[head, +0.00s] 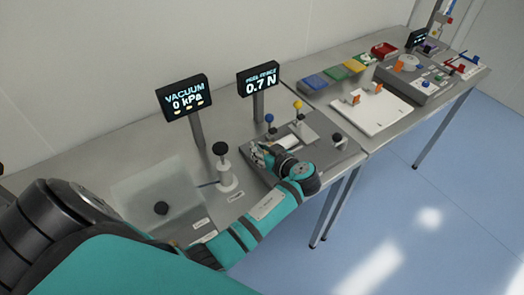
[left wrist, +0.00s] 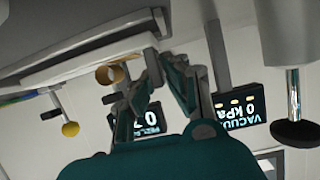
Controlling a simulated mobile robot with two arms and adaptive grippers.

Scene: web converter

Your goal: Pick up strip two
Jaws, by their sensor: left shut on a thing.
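My left gripper (head: 262,154) reaches over the grey peel station and is closed at its near left side, in front of a pale roller-like piece (head: 287,143). In the left wrist view, turned upside down, my left gripper (left wrist: 153,68) has its fingertips together at the end of a long pale strip-like edge (left wrist: 90,62). The fingertips cover the thing they hold, so which strip it is cannot be read. My right gripper is in neither view.
The peel force display (head: 260,80) reads 0.7 N and the vacuum display (head: 184,98) reads 0 kPa. A black-knobbed post (head: 223,165) stands left of the gripper. A white board (head: 372,112) lies to the right.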

